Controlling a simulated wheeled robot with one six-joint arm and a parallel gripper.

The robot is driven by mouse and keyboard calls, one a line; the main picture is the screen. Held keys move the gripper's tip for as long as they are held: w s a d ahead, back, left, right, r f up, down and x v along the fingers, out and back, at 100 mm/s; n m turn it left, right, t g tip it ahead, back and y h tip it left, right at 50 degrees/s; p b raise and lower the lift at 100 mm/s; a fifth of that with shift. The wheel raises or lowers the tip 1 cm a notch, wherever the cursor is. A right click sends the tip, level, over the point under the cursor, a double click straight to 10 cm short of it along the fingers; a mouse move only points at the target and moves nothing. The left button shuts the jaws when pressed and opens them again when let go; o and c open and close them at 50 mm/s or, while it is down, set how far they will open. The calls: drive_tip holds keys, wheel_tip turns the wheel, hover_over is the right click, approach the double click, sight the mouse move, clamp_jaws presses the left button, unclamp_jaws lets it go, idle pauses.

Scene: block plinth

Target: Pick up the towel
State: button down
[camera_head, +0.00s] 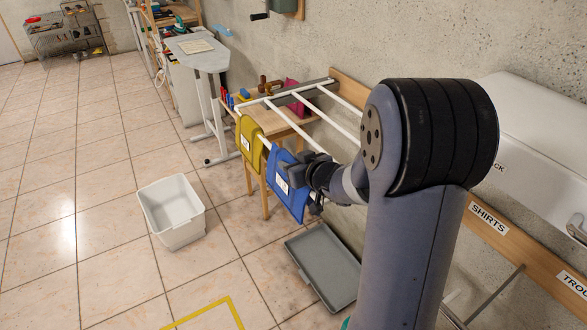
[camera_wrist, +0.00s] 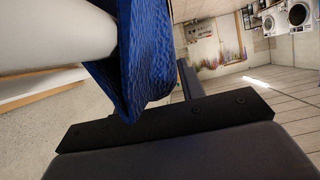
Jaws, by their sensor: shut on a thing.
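A blue towel (camera_head: 281,199) with a white label hangs over the front rail of a white wall rack (camera_head: 296,124). It also shows in the wrist view (camera_wrist: 140,62), draped over a thick white bar (camera_wrist: 45,35). My gripper (camera_head: 312,178) is at the towel's right edge, just by the rail, and is shut on the blue towel. A yellow towel (camera_head: 251,142) with a label hangs on the same rail to the left of the blue one. My gripper's fingertips are partly hidden by the towel and my wrist.
A white bin (camera_head: 172,212) stands on the tiled floor to the left. A grey tray (camera_head: 325,265) lies on the floor below the rack. A small wooden table (camera_head: 265,130) with coloured items stands behind the towels. The floor at left is mostly clear.

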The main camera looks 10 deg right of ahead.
wheel_tip(320, 180, up, 16)
drive_tip(key=p, duration=0.7)
drive_tip(key=shift+f, duration=0.15)
drive_tip(key=shift+s+f, duration=0.1)
idle(0.4)
